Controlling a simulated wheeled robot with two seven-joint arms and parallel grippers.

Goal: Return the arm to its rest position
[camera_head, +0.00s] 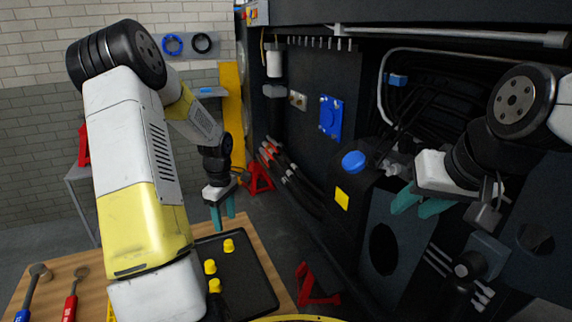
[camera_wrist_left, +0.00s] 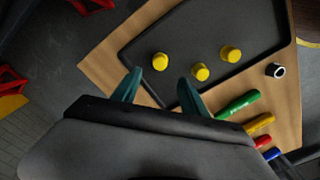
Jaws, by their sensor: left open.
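My left gripper (camera_head: 223,217) is open and empty, with its teal fingers pointing down near the far edge of the black tray (camera_head: 262,283). In the left wrist view the fingers of my left gripper (camera_wrist_left: 158,86) stand apart, with nothing between them. My left arm comes in from the left, bent over the table. My right gripper (camera_head: 420,204) is in front of the harvester chassis (camera_head: 290,125) at the right. Its teal fingers look apart and empty.
Three yellow caps (camera_head: 229,246) stand on the tray, which lies on a wooden table (camera_head: 85,270). Tools with coloured handles (camera_wrist_left: 238,105) lie beside the tray. Red stands (camera_head: 259,177) are on the floor. A blue cap (camera_head: 353,161) is on the chassis near my right gripper.

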